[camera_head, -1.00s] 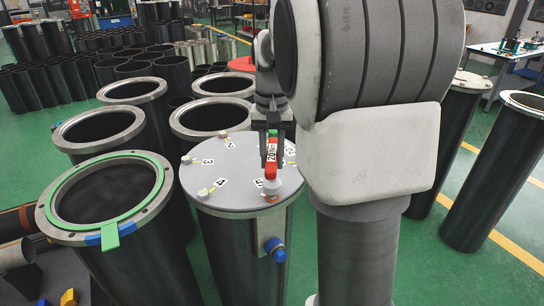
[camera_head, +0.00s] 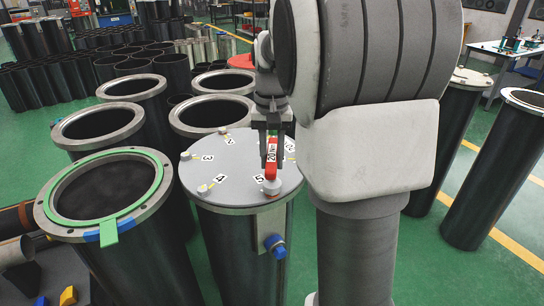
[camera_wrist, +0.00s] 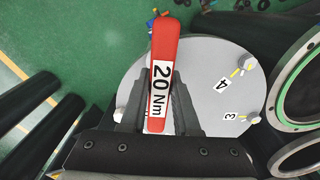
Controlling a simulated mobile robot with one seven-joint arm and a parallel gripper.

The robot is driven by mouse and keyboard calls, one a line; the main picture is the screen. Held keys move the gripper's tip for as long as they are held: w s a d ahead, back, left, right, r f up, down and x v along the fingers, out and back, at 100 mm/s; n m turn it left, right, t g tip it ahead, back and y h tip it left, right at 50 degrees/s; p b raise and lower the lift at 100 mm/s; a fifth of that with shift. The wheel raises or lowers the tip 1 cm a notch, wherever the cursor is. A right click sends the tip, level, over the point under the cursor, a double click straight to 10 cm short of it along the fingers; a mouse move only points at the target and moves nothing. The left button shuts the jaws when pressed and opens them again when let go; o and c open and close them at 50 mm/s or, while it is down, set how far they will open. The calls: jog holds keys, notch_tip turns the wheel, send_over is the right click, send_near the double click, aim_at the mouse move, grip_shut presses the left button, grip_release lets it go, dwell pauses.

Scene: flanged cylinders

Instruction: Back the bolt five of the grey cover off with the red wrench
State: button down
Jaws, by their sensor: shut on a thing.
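The grey cover (camera_head: 230,170) is a round plate with numbered bolts on top of a dark cylinder. My gripper (camera_head: 271,132) is shut on the red wrench (camera_head: 271,158), labelled 20 Nm, above the cover's near right part. The wrench's lower end is at bolt five, beside the number 5 (camera_head: 258,179). A grey knob (camera_head: 271,187) shows there; I cannot tell bolt from wrench head. In the wrist view the wrench (camera_wrist: 161,75) lies between my fingers (camera_wrist: 156,108) over the cover (camera_wrist: 205,75) and hides bolt five. Bolts four (camera_wrist: 250,62) and three (camera_wrist: 253,117) are clear.
An open cylinder with a green ring (camera_head: 150,205) on its flange stands close to the left of the cover. More open flanged cylinders (camera_head: 100,125) stand behind. A blue fitting (camera_head: 276,246) sticks out of the covered cylinder's side. Dark cylinders stand to the right.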

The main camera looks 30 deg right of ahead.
jog(key=shift+f+b, duration=0.45)
jog(key=shift+f, duration=0.25)
dwell(0.3)
jog(key=shift+f+n, duration=0.1)
jog(key=shift+n, duration=0.6)
dwell(0.4)
jog(key=shift+r+p, duration=2.7)
jog(key=shift+r, duration=0.5)
